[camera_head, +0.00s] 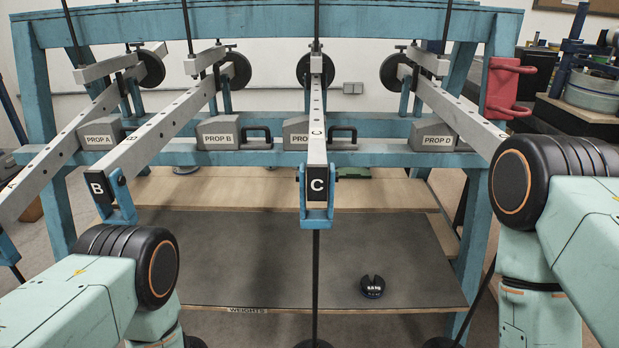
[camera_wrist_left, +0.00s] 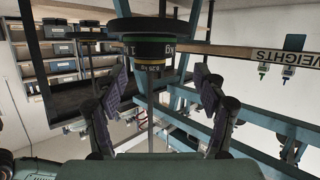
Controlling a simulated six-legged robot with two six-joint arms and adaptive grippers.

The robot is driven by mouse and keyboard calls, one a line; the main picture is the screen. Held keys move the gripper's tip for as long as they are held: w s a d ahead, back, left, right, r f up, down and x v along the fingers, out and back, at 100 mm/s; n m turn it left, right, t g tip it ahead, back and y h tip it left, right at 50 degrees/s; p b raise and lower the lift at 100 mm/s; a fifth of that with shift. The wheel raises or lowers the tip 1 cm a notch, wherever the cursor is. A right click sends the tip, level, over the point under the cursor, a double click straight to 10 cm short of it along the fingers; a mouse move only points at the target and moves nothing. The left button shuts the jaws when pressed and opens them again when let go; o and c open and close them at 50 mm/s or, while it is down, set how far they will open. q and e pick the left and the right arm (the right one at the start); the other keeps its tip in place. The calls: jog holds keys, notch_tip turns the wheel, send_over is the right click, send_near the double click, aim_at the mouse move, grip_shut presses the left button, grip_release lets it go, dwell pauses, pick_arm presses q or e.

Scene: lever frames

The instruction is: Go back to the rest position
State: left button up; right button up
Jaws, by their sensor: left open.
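My left gripper (camera_wrist_left: 160,82) shows in the left wrist view, its two fingers spread apart with nothing gripped. A stack of weights (camera_wrist_left: 151,48), a wide black disc with green and yellow bands, sits on a thin rod beyond the fingertips. It appears clear of both fingers. In the head view my left arm (camera_head: 80,290) comes in at the lower left and my right arm (camera_head: 570,215) at the right. Both grippers are outside that view.
A blue frame (camera_head: 280,25) carries levers, including lever B (camera_head: 165,125) and lever C (camera_head: 317,110), close ahead of my arms. Grey props, such as prop D (camera_head: 432,137), stand on its rail. A black slotted weight (camera_head: 372,287) lies on the otherwise mostly bare dark shelf (camera_head: 240,260).

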pick_arm(q)
jog(key=s+a+r+n+g+y+p, duration=0.2)
jog(key=s+a+n+g+y, duration=0.2)
jog(key=s+a, duration=0.4)
jog(key=s+a+r+n+g+y+p, duration=0.2)
jog(key=s+a+n+g+y, duration=0.3)
jog(key=s, duration=1)
jog(key=a+r+g+y, duration=0.1)
jog(key=a, duration=0.1)
jog(key=shift+a+r, duration=0.3)
jog(key=shift+a, duration=0.1)
